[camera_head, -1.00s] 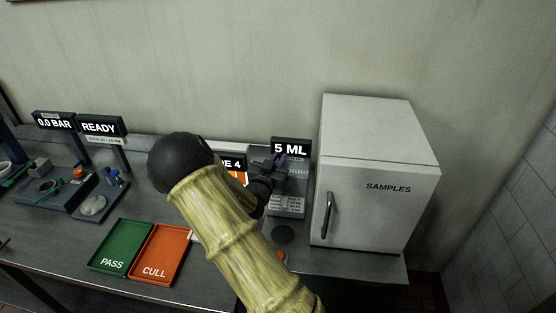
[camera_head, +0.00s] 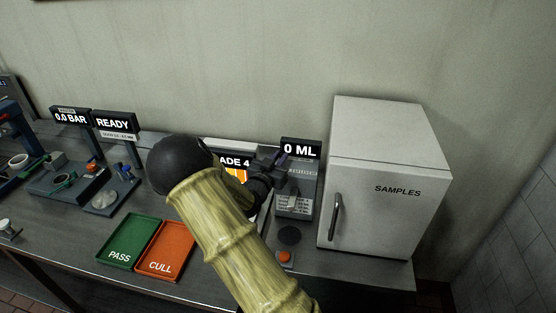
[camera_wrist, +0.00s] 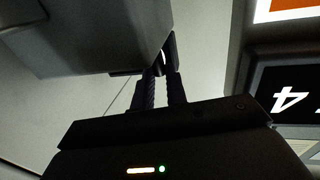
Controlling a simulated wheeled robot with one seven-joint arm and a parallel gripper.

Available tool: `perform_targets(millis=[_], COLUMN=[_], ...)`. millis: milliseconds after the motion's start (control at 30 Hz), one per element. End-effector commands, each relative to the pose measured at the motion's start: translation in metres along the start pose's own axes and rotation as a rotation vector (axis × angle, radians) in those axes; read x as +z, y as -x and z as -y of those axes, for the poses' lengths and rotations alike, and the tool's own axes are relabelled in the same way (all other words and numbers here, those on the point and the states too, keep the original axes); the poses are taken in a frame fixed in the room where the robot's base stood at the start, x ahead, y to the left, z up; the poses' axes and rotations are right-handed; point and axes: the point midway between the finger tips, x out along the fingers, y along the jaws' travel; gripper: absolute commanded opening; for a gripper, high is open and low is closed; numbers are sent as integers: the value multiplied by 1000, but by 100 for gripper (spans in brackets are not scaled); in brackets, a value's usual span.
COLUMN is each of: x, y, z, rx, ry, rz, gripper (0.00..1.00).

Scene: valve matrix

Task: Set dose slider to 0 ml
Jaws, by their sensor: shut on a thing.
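The dose unit (camera_head: 296,204) is a grey box on the bench, left of the white fridge. Its display (camera_head: 300,149) reads 0 ML. My gripper (camera_head: 277,165) is at the upper left of the unit, just below the display. In the wrist view my gripper's dark fingers (camera_wrist: 161,85) are close together and shut on a small dark part, the dose slider (camera_wrist: 168,52), beside a grey housing. My arm and fingers hide most of the slider in the head view.
The fridge marked SAMPLES (camera_head: 385,185) stands close on the right. A green PASS tray (camera_head: 130,240) and an orange CULL tray (camera_head: 166,250) lie at the front left. An orange button (camera_head: 286,257) sits at the bench front. A GRADE 4 sign (camera_head: 233,162) stands behind my arm.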

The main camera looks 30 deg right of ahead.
Motion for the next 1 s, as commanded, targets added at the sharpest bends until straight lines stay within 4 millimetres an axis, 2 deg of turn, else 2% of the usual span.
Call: perform_targets(millis=[33, 133, 433, 567, 767, 1000], x=[0, 0, 0, 1, 2, 2], y=[2, 2, 1, 8, 38, 86], z=[5, 5, 3, 3, 4, 4], rx=[-12, -12, -7, -8, -11, -12], ry=[-2, -2, -1, -2, -3, -3], rz=[0, 0, 0, 1, 1, 1], gripper=[16, 36, 36, 36, 36, 36])
